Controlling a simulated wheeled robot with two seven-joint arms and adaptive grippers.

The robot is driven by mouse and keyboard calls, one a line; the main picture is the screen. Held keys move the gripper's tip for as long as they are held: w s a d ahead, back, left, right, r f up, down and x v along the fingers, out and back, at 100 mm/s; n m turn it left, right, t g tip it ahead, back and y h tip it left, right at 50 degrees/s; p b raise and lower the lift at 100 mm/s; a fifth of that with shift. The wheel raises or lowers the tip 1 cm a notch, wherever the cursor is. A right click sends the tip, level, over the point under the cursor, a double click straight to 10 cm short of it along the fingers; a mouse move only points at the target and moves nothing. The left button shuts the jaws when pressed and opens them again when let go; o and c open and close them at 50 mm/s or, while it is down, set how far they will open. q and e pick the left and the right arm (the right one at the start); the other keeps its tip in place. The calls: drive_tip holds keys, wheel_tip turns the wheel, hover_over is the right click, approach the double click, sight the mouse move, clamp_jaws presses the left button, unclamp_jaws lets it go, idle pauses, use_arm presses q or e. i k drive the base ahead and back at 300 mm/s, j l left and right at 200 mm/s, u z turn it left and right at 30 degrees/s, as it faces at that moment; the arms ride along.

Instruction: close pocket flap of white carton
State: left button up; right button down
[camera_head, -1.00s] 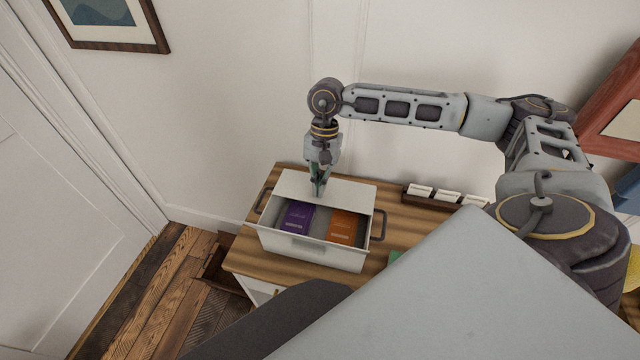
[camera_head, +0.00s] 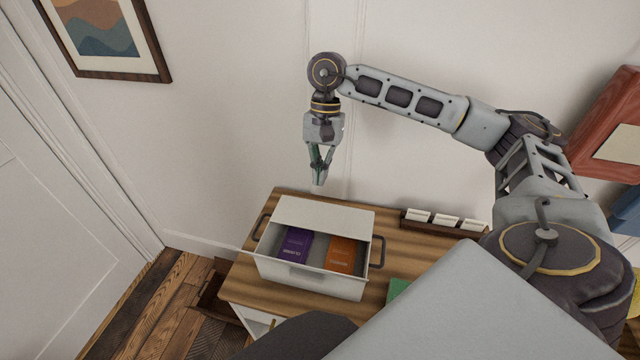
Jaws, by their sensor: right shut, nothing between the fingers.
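The white carton (camera_head: 312,281) stands on the wooden cabinet top, with a dark handle at each side. A white flap (camera_head: 322,216) covers its back part; the front part is open. A purple packet (camera_head: 295,243) and an orange packet (camera_head: 341,254) lie inside. A thin light strip juts out from the carton's left front edge. My right gripper (camera_head: 319,183) points down above and behind the carton, apart from the flap. Its fingertips are together with nothing between them. My left gripper is not in view.
A dark holder with several white cards (camera_head: 446,222) stands on the cabinet top (camera_head: 405,262) right of the carton. A green item (camera_head: 398,289) lies near the front right. The wall is close behind. A framed picture (camera_head: 105,35) hangs at upper left.

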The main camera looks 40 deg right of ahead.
sight(290, 263)
drive_tip(key=k+j, duration=1.65)
